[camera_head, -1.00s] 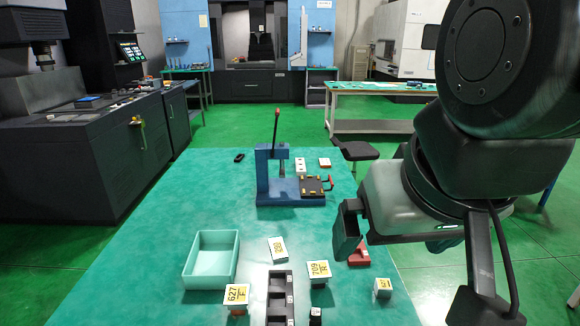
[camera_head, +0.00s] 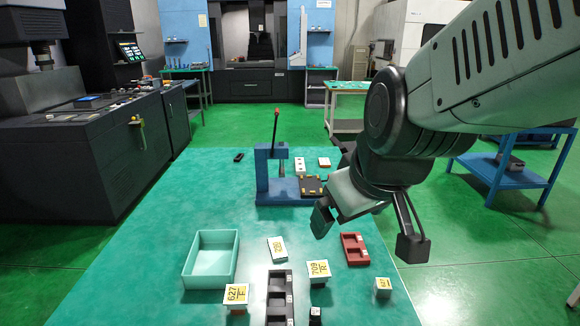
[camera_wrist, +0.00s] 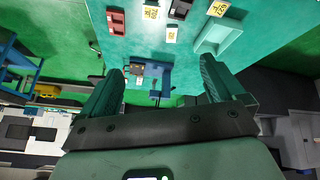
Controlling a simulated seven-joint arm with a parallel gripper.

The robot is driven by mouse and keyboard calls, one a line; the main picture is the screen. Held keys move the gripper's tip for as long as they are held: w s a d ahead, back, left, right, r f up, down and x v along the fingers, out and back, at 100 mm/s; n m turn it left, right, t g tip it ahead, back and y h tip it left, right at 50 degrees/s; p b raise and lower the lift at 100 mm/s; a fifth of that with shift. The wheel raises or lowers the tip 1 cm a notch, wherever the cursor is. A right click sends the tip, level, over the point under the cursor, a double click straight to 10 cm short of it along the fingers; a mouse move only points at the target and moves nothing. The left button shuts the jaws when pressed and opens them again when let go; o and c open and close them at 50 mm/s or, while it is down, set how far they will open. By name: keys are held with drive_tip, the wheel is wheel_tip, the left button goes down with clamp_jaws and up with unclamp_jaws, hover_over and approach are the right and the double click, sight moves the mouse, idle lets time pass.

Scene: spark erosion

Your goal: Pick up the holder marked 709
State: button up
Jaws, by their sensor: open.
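The holder marked 709 (camera_head: 318,270) stands on the green table, right of the black slotted rack. Its yellow-and-white label faces up on top of a darker body. It also shows at the top of the wrist view (camera_wrist: 151,12). My gripper (camera_head: 326,216) is above the table, beyond the 709 holder and in front of the blue press, not touching the holder. In the wrist view my gripper (camera_wrist: 160,85) has its two green fingers wide apart with nothing between them. The farther finger is largely hidden in the head view.
Close around the holder are the black rack (camera_head: 278,290), a holder marked 627 (camera_head: 236,294), a labelled white block (camera_head: 277,249), a red tray (camera_head: 354,249) and a small white block (camera_head: 383,287). A teal bin (camera_head: 190,272) stands left. The blue press (camera_head: 264,190) stands behind.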

drive_tip(key=w+f+n, duration=0.4)
drive_tip(key=w+f, duration=0.4)
drive_tip(key=f, duration=0.1)
drive_tip(key=n+t+h, duration=0.3)
drive_tip(key=n+t, duration=0.1)
drive_tip(key=n, duration=1.1)
hover_over(319, 273)
drive_tip(key=s+d, duration=0.2)
drive_tip(key=s, duration=0.3)
wheel_tip(319, 273, down, 20)
drive_tip(key=f+n+t, duration=0.1)
drive_tip(key=n, duration=0.2)
drive_tip(key=f+n+t+y, duration=0.1)
drive_tip(key=n, duration=0.3)
drive_tip(key=s+f+n+t, duration=0.1)
drive_tip(key=f+n, duration=0.1)
drive_tip(key=n, duration=0.1)
drive_tip(key=shift+a+y, duration=0.4)
drive_tip(key=n, duration=0.1)
drive_tip(key=n+y, duration=0.1)
drive_tip(key=shift+s+a+f+n, duration=0.2)
drive_tip(key=shift+a+f+n, duration=0.05)
drive_tip(key=shift+f+n, duration=0.1)
drive_tip(key=shift+w+a+f, duration=0.1)
drive_tip(key=shift+w, duration=0.1)
drive_tip(key=x, duration=1)
drive_tip(key=shift+w, duration=0.25)
drive_tip(key=shift+c, duration=0.2)
